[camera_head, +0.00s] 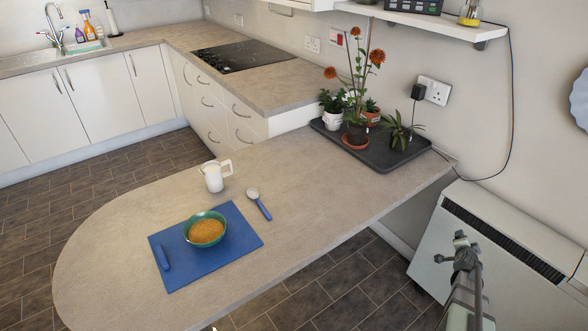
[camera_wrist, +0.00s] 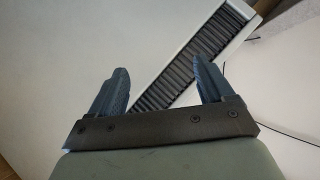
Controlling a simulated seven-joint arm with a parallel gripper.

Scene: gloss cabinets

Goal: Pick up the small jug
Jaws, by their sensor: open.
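The small jug is white with a handle on its right side (camera_head: 213,177). It stands upright on the peninsula worktop (camera_head: 310,200), just behind the blue board. My gripper (camera_wrist: 162,84) is open and empty in the wrist view, its two dark fingers spread apart. In the head view my arm is at the lower right, in front of the white heater and well away from the jug. The jug does not show in the wrist view.
A blue board (camera_head: 190,277) bears a green bowl of orange-brown food (camera_head: 206,228). A blue-handled scoop (camera_head: 259,204) lies right of the jug. A dark tray (camera_head: 388,163) with potted plants is at the back right. The heater (camera_head: 490,236) stands beyond the worktop edge.

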